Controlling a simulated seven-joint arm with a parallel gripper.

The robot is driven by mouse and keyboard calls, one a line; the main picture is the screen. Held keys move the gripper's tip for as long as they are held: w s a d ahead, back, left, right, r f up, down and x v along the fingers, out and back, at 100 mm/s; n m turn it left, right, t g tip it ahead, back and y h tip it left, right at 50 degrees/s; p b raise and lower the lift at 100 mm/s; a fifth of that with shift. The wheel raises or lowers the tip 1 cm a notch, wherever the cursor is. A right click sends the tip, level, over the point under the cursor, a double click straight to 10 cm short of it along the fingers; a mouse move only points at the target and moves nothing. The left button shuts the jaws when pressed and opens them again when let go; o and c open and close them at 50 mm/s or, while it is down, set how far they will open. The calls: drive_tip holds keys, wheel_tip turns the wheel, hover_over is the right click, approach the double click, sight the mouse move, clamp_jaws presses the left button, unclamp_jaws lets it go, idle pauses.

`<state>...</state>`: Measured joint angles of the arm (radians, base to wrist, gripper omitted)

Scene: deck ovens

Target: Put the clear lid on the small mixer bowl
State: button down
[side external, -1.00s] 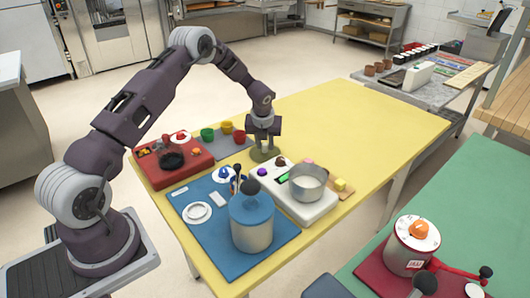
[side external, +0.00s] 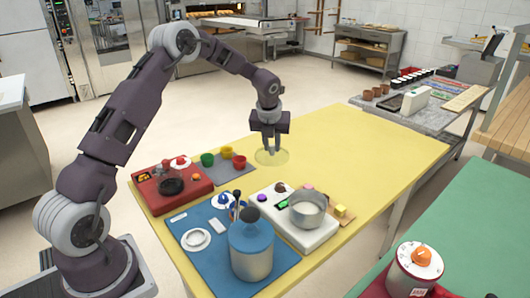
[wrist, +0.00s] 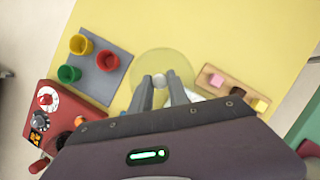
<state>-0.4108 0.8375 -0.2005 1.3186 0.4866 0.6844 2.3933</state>
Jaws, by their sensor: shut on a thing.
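The clear lid (side external: 284,158) is a pale see-through disc with a small round knob. My gripper (side external: 271,151) is shut on the knob and holds the lid roughly level, seemingly a little above the yellow table. In the wrist view the knob sits between my fingertips (wrist: 160,82), with the lid (wrist: 160,58) spread around them. In the wrist view my gripper body hides the bowl.
A blue-lidded canister (side external: 251,262) stands on the blue mat (side external: 183,222). The yellow table (side external: 365,150) is clear to the right.

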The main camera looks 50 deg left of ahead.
drive_tip(key=s+d+r+m+h, duration=0.1)
drive_tip(key=s+d+r+m, duration=0.2)
drive_tip(key=d, duration=0.8)
drive_tip(key=s+d+r+m+h, duration=0.1)
drive_tip(key=s+d+r+m, duration=0.15)
drive_tip(key=d, duration=0.75)
drive_tip(key=shift+t, duration=0.5)
drive_tip(key=shift+s+f, duration=0.15)
drive_tip(key=shift+f, duration=1.25)
drive_tip(key=shift+s+f, duration=0.1)
drive_tip(key=shift+f, duration=1.3)
drive_tip(key=shift+f, duration=0.15)
drive_tip(key=c, duration=1.2)
unclamp_jaws()
drive_tip(key=o, duration=0.5)
